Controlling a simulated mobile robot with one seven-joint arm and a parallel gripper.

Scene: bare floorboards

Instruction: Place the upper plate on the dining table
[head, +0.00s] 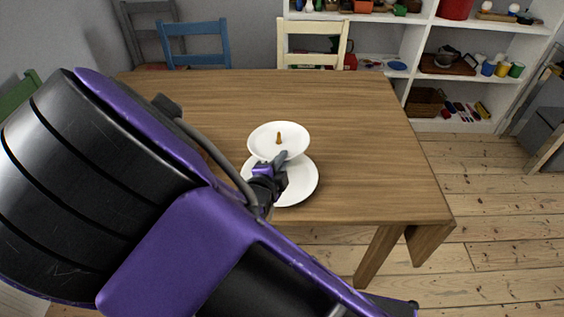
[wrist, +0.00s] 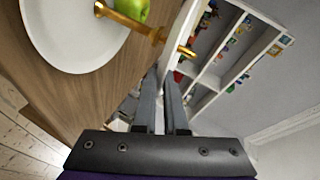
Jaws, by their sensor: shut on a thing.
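The white upper plate (head: 265,137) has a gold knob at its middle and sits above the larger white lower plate (head: 304,183) on the wooden dining table (head: 350,125). In the wrist view the upper plate (wrist: 178,33) is seen nearly edge-on. A gold stem (wrist: 130,22) runs between the two plates. A green apple (wrist: 132,9) shows between them, partly out of frame. My gripper (head: 281,160) is at the near rim of the upper plate. In the wrist view its fingers (wrist: 163,77) close on that rim.
Blue (head: 195,45) and cream (head: 312,45) chairs stand at the table's far side. A white shelf (head: 425,45) with small items is behind. The tabletop around the plates is clear. My arm hides the table's left side.

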